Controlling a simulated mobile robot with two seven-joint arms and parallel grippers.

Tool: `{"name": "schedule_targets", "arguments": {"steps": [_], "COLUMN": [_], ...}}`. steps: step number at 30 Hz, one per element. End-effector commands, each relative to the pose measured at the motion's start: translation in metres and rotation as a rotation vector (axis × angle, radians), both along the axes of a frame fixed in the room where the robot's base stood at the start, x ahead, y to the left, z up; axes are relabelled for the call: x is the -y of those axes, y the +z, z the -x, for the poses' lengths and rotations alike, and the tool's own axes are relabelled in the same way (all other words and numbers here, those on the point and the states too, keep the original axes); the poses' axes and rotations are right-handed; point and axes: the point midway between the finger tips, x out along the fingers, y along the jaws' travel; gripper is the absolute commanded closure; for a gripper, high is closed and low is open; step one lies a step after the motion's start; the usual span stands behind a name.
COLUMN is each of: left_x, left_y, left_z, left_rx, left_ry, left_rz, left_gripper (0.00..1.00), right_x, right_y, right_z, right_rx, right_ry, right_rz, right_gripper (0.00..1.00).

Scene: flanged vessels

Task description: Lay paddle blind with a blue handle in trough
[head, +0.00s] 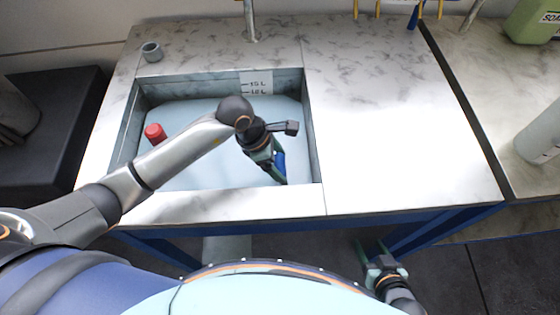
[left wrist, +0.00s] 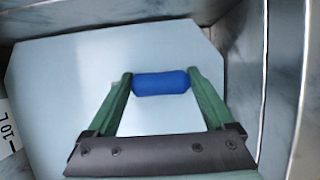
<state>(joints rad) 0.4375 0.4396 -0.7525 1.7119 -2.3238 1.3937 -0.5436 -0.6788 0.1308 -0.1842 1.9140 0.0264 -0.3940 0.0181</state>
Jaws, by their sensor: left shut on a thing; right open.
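The trough (head: 312,145) is a rectangular basin sunk in the marbled worktop, with a pale blue-white surface inside and volume marks on its far wall. My left gripper (head: 275,172) reaches into its right part, pointing down. It is shut on the blue handle (head: 281,162) of the paddle blind. In the left wrist view the blue handle (left wrist: 161,82) lies crosswise between the green fingers. My right gripper (head: 376,256) is open and empty, low in front of the worktop's front edge.
A red cylinder (head: 155,132) stands up in the trough's left part. A small grey cup-like ring (head: 152,51) is on the far left rim, and a tap-like pipe (head: 251,22) rises behind the trough. The worktop (head: 395,120) right of the trough is clear.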

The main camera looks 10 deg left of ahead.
Motion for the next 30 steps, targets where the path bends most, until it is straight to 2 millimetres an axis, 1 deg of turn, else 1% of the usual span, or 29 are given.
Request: {"name": "schedule_targets", "arguments": {"steps": [30], "left_x": [0.001], "left_y": [-0.018], "left_z": [-0.001], "left_rx": [0.005], "left_ry": [0.000], "left_rz": [0.003], "left_gripper": [1.00], "right_x": [0.000], "right_y": [-0.017], "right_z": [0.000], "right_rx": [0.000], "right_ry": [0.000], "right_rz": [0.000], "right_gripper": [0.42]}}
